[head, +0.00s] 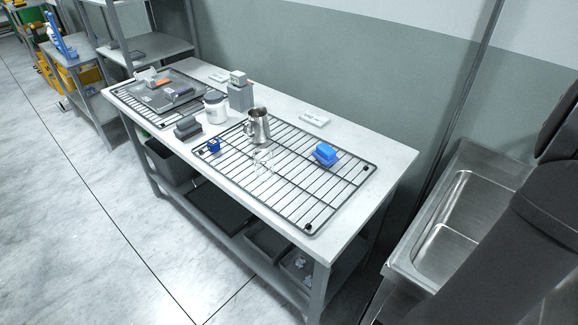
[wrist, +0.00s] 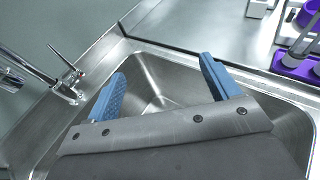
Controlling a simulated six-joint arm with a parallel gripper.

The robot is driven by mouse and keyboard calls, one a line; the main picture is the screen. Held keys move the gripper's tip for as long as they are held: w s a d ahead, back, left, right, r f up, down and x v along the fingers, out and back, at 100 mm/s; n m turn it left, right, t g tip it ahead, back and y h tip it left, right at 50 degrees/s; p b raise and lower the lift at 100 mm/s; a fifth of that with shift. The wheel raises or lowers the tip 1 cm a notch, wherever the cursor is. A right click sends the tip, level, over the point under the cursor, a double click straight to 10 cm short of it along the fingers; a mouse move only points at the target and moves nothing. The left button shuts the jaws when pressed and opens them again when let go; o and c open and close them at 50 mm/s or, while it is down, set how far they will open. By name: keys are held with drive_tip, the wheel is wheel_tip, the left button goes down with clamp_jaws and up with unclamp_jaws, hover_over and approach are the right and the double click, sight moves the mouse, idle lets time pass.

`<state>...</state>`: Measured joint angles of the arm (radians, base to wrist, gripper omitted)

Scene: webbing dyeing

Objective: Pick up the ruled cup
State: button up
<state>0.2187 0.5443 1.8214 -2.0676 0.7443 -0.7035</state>
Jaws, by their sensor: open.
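A clear, see-through cup (head: 263,159) stands on the wire rack (head: 300,213) in the head view, just in front of a steel pitcher (head: 258,127). It is faint, and I cannot make out ruled marks on it at this size. My gripper (wrist: 162,70) shows in the wrist view, with its two blue fingers wide apart and nothing between them. It is over a steel sink basin (wrist: 165,88), away from the cup. The cup is not in the wrist view, and the gripper's fingers do not show in the head view.
A faucet (wrist: 62,85) rises beside the sink. Purple items (wrist: 292,62) stand at right.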

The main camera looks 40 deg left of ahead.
wheel_tip(320, 180, up, 14)
drive_tip(key=w+a+m+g+y, duration=0.15)
drive_tip(key=w+a+m, duration=0.25)
drive_tip(key=a, duration=0.9)
drive_tip(key=w+a+m+y, duration=0.2)
drive_tip(key=w+a+m, duration=0.15)
drive_tip(key=a, duration=0.95)
drive_tip(key=s+a+f+m+g+y, duration=0.1)
drive_tip(key=s+a+y, duration=0.1)
drive_tip(key=a, duration=1)
drive_tip(key=s+a+m+g+y, duration=0.1)
drive_tip(key=s+a+y, duration=0.15)
drive_tip(key=a, duration=1.05)
drive_tip(key=g+y, duration=0.3)
drive_tip(key=g, duration=0.3)
hover_over(264, 158)
drive_tip(key=s+d, duration=0.1)
drive_tip(key=d, duration=0.2)
wheel_tip(264, 158, down, 15)
drive_tip(key=shift+n+t, duration=0.25)
drive_tip(key=shift+s+a+f, duration=0.15)
drive_tip(key=shift+f, duration=1)
drive_tip(key=shift+s+a+f, duration=0.2)
drive_tip(key=shift+f, duration=0.9)
drive_tip(key=shift+s+a+f, duration=0.15)
drive_tip(key=shift+f, duration=1)
drive_tip(key=c, duration=1.1)
